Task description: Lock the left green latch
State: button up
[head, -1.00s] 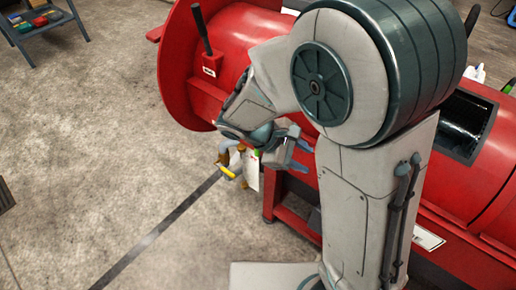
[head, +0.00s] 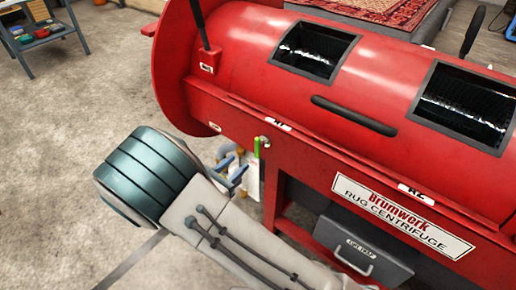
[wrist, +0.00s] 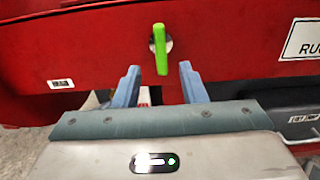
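The green latch (head: 257,146) is a short handle on a round metal mount on the front of the red rug centrifuge (head: 230,105), near its left end. In the wrist view the green latch (wrist: 160,48) hangs nearly vertical with its lower end pointing down. My gripper (wrist: 158,75) is open, with its two blue fingers apart below and to either side of the latch. The fingers do not appear to touch it. In the head view my gripper (head: 236,172) is just left of and below the latch, partly hidden by my arm.
A dark grey box (head: 364,248) with a handle sits under the centrifuge at the right. Two openings are in the drum's top. A small table (head: 40,38) stands at the far left; the floor between is clear.

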aim_at(256, 148)
jog(key=b+x, duration=0.1)
jog(key=x, duration=0.9)
jog(key=shift+w+d+b, duration=0.15)
jog(key=shift+d+b, duration=0.1)
jog(key=shift+b, duration=0.15)
grip_shut()
